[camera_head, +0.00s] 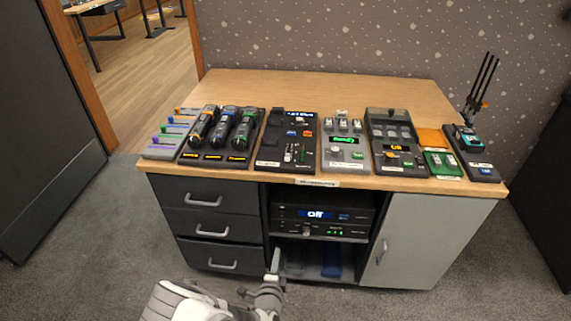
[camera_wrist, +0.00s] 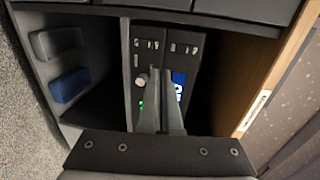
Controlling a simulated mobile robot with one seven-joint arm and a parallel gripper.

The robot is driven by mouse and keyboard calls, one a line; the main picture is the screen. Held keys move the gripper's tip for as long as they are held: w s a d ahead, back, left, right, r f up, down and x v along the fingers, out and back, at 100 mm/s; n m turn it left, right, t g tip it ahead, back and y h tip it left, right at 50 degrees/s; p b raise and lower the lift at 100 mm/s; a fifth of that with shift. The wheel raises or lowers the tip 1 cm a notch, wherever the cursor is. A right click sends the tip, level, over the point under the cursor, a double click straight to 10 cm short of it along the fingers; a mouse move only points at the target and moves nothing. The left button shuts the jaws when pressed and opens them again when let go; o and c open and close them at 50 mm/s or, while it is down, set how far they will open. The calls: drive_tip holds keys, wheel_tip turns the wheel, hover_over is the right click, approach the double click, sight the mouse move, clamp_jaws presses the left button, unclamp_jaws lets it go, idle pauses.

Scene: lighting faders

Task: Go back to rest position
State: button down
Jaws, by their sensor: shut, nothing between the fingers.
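My gripper (camera_head: 274,262) is low in front of the desk (camera_head: 230,82), at the open middle bay between the drawers and the grey door. In the wrist view my gripper (camera_wrist: 158,74) is shut and empty, its fingers together. The fingers point at the front of a black rack unit (camera_head: 315,215) whose blue screen reads "Off". The unit also shows in the wrist view (camera_wrist: 150,42), where the fingers hide part of its screen and front. I cannot tell whether the fingertips touch it.
A fader panel (camera_head: 172,135) with coloured sliders, a panel with several dark handles (camera_head: 220,132) and other control boxes (camera_head: 288,140) line the desktop's front. A blue block (camera_head: 331,262) lies on the lower shelf. Drawer handles (camera_head: 203,200) stick out on the left. Carpet is free in front.

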drive_tip(key=w+d+r+m+g+h, duration=0.1)
drive_tip(key=d+r+m+g+h, duration=0.5)
drive_tip(key=r+m, duration=0.6)
drive_tip(key=w+d+r+m+g+h, duration=0.1)
drive_tip(key=d+r+m+h, duration=0.4)
drive_tip(key=d+r+m, duration=0.45)
drive_tip(key=s+d+r+m+g+y, duration=0.25)
drive_tip(key=s+r+m+g, duration=0.2)
drive_tip(key=r+m, duration=0.3)
drive_tip(key=s+d+r+m+g+y, duration=0.1)
drive_tip(key=s+d+r+m+g, duration=0.3)
drive_tip(key=r+m, duration=0.35)
drive_tip(key=s+a+r+m+t+y, duration=0.2)
drive_tip(key=s+r+m+t+y, duration=0.45)
drive_tip(key=s+r+m, duration=0.8)
wheel_tip(320, 180, up, 13)
drive_tip(key=s+m+g+y+p, duration=0.1)
drive_tip(key=m+p, duration=0.1)
drive_tip(key=p, duration=1.3)
drive_tip(key=shift+s+y, duration=0.35)
drive_tip(key=shift+y, duration=0.05)
